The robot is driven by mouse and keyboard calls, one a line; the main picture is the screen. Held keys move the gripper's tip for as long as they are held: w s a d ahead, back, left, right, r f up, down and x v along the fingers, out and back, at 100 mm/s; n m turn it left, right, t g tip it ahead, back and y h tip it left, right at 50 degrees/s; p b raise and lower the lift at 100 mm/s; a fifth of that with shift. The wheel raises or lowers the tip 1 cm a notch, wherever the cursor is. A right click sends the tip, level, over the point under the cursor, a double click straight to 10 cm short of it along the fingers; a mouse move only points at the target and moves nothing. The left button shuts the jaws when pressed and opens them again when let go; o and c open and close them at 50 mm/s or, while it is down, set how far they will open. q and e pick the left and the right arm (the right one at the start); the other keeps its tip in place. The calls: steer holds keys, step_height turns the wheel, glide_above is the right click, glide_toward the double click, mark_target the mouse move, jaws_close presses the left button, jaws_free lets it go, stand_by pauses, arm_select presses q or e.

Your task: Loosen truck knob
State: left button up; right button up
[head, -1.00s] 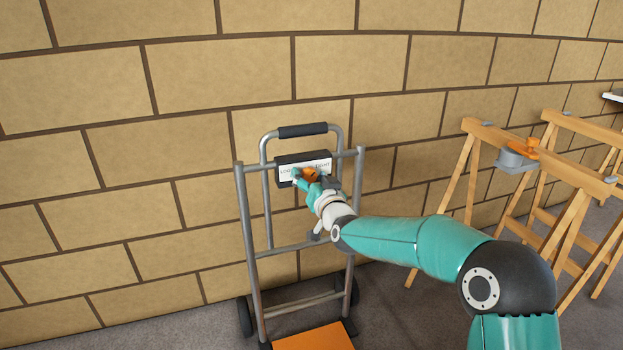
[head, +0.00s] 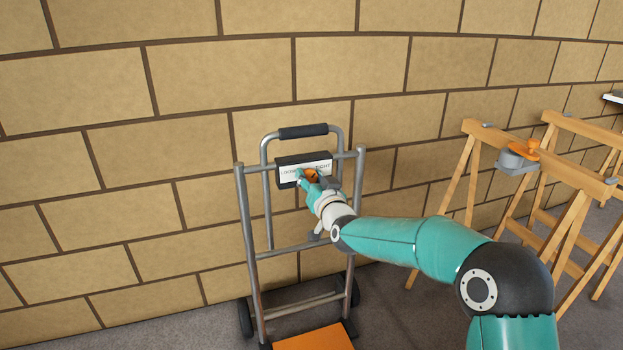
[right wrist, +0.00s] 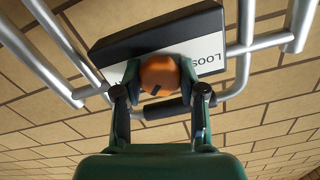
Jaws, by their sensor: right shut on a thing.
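The orange knob (right wrist: 158,76) sits on the front of a dark box with a white label (head: 292,172) on the hand truck (head: 250,240). The label reads "LOOSE" at the left and "TIGHT" at the right. My right gripper (head: 310,177) is shut on the knob, one finger on each side of it, as the right wrist view also shows (right wrist: 160,92). A dark mark shows on the knob's face. The gripper hides part of the knob and label in the head view. My left gripper is in neither view.
The hand truck stands upright by a block wall (head: 180,150), with an orange toe plate (head: 314,338) at its foot. Wooden trestles (head: 462,175) stand at the right, with a grey and orange tool (head: 518,156) on one. Grey floor lies between.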

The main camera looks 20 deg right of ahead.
steer(key=shift+d, duration=0.1)
steer(key=n, duration=0.4)
steer(key=shift+n, duration=0.3)
steer(key=n+p, duration=0.1)
steer(key=n, duration=0.3)
steer(key=shift+n, duration=0.3)
steer(key=n+p, duration=0.1)
steer(key=n, duration=0.4)
steer(key=shift+a, duration=0.2)
steer(key=shift+a+f+n, duration=0.1)
steer(key=shift+f+n, duration=0.1)
steer(key=shift+n, duration=1.6)
steer(key=o, duration=1)
steer(key=shift+o, duration=0.7)
